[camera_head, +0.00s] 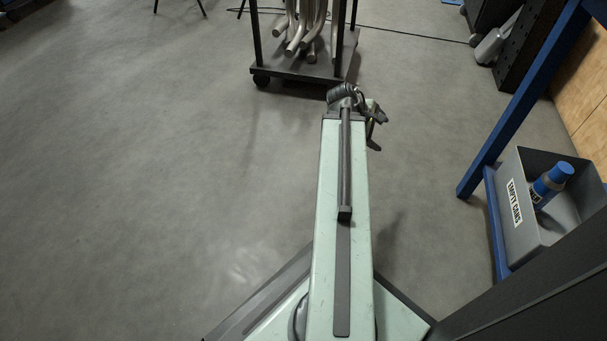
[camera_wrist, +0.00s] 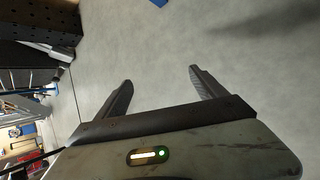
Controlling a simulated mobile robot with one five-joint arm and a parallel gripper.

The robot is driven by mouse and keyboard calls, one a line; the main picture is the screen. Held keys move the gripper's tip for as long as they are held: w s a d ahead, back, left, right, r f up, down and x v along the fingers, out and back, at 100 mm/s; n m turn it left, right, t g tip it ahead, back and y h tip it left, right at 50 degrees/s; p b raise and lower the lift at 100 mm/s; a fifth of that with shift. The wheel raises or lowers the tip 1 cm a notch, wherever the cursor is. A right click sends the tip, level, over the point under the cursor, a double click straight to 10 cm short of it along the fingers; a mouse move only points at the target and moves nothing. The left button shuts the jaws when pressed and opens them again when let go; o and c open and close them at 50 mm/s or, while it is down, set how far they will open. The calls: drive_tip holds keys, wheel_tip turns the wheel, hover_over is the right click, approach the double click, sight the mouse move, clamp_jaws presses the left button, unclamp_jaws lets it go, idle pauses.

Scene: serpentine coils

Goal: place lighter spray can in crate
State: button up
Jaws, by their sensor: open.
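A grey crate (camera_head: 524,217) with an "EMPTY CANS" label stands low at the right in the head view, on a blue-edged shelf. In the head view my gripper (camera_head: 374,125) is partly hidden behind the arm, well left of the crate.
A wheeled cart (camera_head: 300,66) with bent metal pipes stands beyond my arm. A blue post (camera_head: 520,100) rises beside the crate, and a dark panel (camera_head: 540,300) is at the lower right. A dark perforated cabinet (camera_head: 527,45) stands at the upper right. The floor at left is clear.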

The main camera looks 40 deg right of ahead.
drive_tip(key=w+a+f+m+t+y, duration=0.1)
drive_tip(key=w+a+f+t+y, duration=0.1)
drive_tip(key=w+a, duration=0.9)
drive_tip(key=w+a+f+m+t+y, duration=0.1)
drive_tip(key=w+a+f+y, duration=0.1)
drive_tip(key=w+a, duration=0.9)
drive_tip(key=w+a+f+m+y, duration=0.1)
drive_tip(key=w+a+y, duration=0.1)
drive_tip(key=a, duration=3.1)
drive_tip(key=shift+w+f+m+y, duration=0.15)
drive_tip(key=shift+f+m+y, duration=0.2)
drive_tip(key=shift+y, duration=0.55)
